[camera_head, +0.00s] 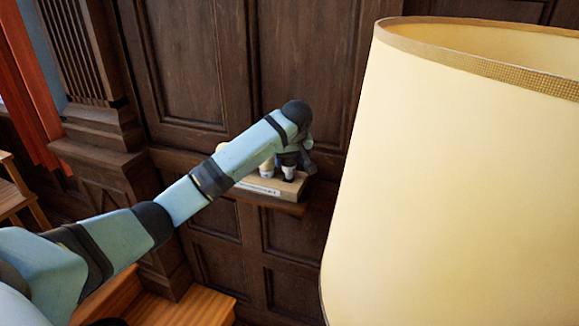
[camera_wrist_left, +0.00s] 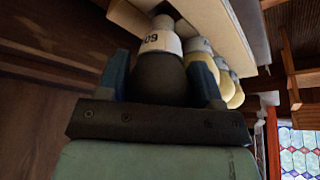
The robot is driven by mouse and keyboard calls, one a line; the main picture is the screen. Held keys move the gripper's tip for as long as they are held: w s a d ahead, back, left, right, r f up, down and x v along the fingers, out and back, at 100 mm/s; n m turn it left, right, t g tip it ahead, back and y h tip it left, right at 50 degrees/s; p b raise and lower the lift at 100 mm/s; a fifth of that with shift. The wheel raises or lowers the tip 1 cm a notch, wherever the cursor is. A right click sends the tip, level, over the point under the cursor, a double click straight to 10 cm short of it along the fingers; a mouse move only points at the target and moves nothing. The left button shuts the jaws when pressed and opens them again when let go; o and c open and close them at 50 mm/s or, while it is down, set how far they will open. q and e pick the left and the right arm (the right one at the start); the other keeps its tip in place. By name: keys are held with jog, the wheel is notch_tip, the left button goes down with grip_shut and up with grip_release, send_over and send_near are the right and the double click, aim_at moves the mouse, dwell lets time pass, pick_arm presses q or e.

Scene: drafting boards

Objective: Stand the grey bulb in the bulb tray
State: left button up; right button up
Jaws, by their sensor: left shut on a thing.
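The grey bulb (camera_wrist_left: 160,75) is dark, with a white collar marked with digits, and sits between the two blue fingers of my left gripper (camera_wrist_left: 160,78) in the left wrist view. Its narrow tip points at the pale bulb tray (camera_wrist_left: 215,22); I cannot tell whether it is seated in it. In the head view my left gripper (camera_head: 288,158) is at the right end of the tray (camera_head: 262,188), mostly hidden by my wrist. The bulb's white collar (camera_head: 289,173) shows just above the tray. My right gripper is not in view.
Several pale bulbs (camera_wrist_left: 229,85) stand in a row in the tray beside the grey one. The tray rests on a narrow ledge (camera_head: 292,208) against dark wood panelling. A large cream lampshade (camera_head: 455,180) fills the right of the head view, near the tray's right side.

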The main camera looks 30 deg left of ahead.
aim_at(290, 172)
pick_arm(q)
notch_tip(290, 172, down, 3)
jog(key=shift+r, duration=0.15)
jog(key=shift+f, duration=0.25)
jog(key=o, duration=0.8)
